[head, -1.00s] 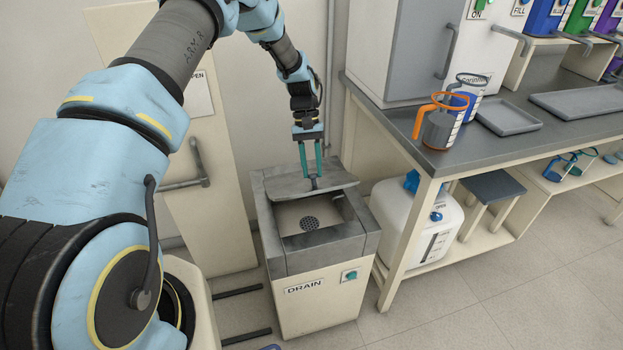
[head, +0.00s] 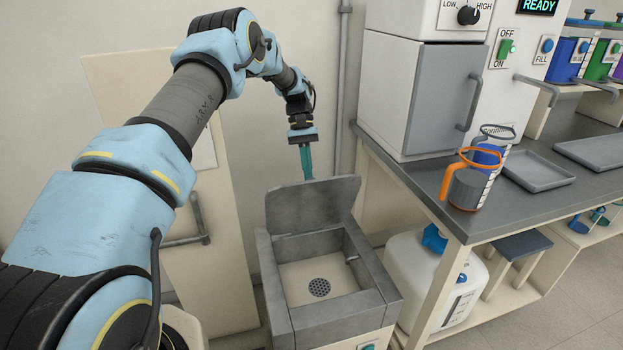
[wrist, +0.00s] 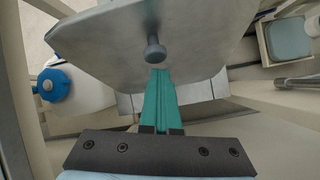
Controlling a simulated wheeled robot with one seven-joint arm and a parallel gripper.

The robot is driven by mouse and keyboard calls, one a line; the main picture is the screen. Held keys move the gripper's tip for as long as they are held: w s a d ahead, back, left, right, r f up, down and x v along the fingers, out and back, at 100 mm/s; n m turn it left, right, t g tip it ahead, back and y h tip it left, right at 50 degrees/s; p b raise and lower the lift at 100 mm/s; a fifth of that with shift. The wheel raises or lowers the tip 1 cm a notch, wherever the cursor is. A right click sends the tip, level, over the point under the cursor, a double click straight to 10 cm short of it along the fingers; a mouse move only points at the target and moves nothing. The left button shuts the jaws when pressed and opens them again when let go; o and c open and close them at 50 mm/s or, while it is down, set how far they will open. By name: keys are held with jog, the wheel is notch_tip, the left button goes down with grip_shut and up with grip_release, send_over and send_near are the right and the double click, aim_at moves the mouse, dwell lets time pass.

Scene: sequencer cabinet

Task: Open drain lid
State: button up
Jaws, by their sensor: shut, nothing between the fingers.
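The drain lid (head: 312,204) is a grey metal plate at the back of the drain box (head: 288,317). It stands raised and tilted up, and the basin with its round strainer (head: 319,287) is uncovered. My gripper (head: 306,177) is behind the lid's upper edge in the head view, with its teal fingers shut and empty; the lid may hide their tips. In the wrist view the closed fingers (wrist: 160,75) point toward the lid (wrist: 185,30) and its small round knob (wrist: 155,49). The fingertips are close to the knob, but I cannot tell whether they touch.
A workbench (head: 460,215) stands right of the drain, with a grey-doored cabinet (head: 445,98), an orange-handled jug (head: 467,187) and trays on it. A white canister (head: 430,280) with a blue cap sits below. A pale panel with a handle (head: 190,235) stands left.

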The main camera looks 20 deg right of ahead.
jog(key=shift+o, duration=0.7)
jog(key=shift+w+a+r, duration=0.1)
jog(key=shift+w+a, duration=0.05)
jog(key=shift+a, duration=0.2)
jog(key=o, duration=0.8)
jog(key=shift+s+d+r, duration=0.1)
jog(key=shift+s+d, duration=0.1)
jog(key=shift+d, duration=0.05)
jog(key=shift+w, duration=0.1)
jog(key=b+v, duration=0.2)
jog(key=v, duration=0.8)
jog(key=shift+r, duration=0.35)
jog(key=shift+w, duration=0.1)
